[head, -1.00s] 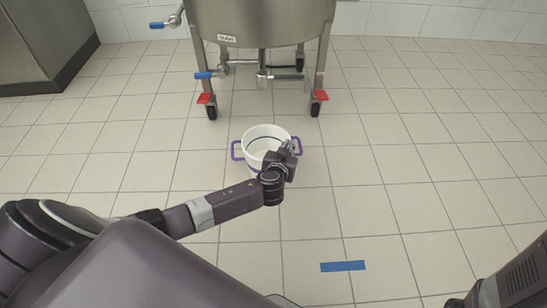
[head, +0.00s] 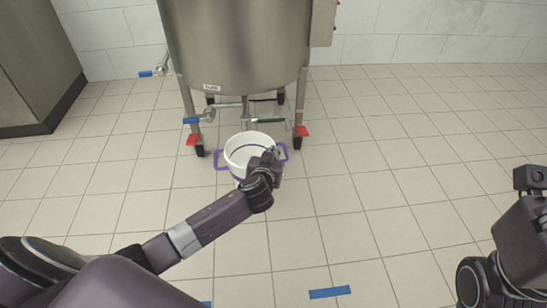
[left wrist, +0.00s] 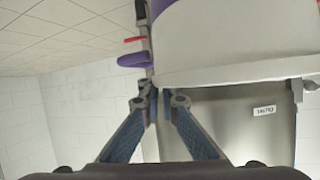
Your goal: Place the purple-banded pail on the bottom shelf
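The purple-banded pail (head: 238,160) is white, with purple handles on its left and right sides and an open top. It is upright in front of the steel tank, and its inside looks empty. My left gripper (head: 272,158) is at the pail's right side, by the rim and handle. In the left wrist view the left fingers (left wrist: 155,96) are closed together at the edge of the pail (left wrist: 230,45), beside a purple handle (left wrist: 134,60). The exact contact is partly hidden. The right gripper is not clearly visible; only my right arm shows at the right edge. No shelf is in view.
A steel cabinet (head: 35,65) stands at far left. Blue tape (head: 330,292) marks the floor. Tiles to the right are clear.

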